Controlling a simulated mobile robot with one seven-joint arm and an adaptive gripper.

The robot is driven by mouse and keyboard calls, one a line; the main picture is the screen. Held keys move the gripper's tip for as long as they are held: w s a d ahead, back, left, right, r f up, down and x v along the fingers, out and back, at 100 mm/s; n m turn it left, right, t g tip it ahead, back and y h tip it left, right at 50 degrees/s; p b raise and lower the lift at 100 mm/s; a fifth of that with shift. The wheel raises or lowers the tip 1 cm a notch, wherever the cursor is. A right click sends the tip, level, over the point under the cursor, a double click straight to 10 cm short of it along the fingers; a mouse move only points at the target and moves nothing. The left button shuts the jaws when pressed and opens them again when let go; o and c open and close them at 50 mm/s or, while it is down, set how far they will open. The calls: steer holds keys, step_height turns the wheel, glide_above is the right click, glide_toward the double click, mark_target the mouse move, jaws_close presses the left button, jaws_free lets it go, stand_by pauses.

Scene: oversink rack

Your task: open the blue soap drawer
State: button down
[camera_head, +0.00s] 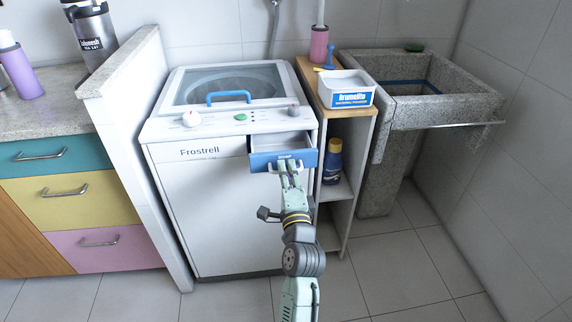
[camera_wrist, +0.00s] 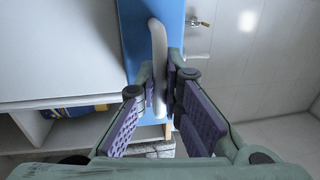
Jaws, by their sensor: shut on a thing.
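The blue soap drawer (camera_head: 262,160) is at the top right of the white washing machine's front. It is pulled out, and its pale, empty-looking inside shows in the head view. My gripper (camera_head: 286,165) is at the drawer front, shut on its handle. In the wrist view the blue drawer front (camera_wrist: 134,40) runs up the picture, with the white handle (camera_wrist: 159,60) between my gripper's fingers (camera_wrist: 168,100). The part of the handle inside the jaws is partly hidden.
The washing machine (camera_head: 215,220) has a blue lid handle (camera_head: 229,97). A narrow shelf (camera_head: 340,185) with a blue bottle (camera_head: 332,162) stands close on the right, a box (camera_head: 346,90) on top. A stone sink (camera_head: 440,100) is beyond. Floor in front is clear.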

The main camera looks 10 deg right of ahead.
steer(key=shift+s, duration=0.55)
steer(key=c, duration=1.7)
jaws_free()
steer(key=shift+r, duration=0.1)
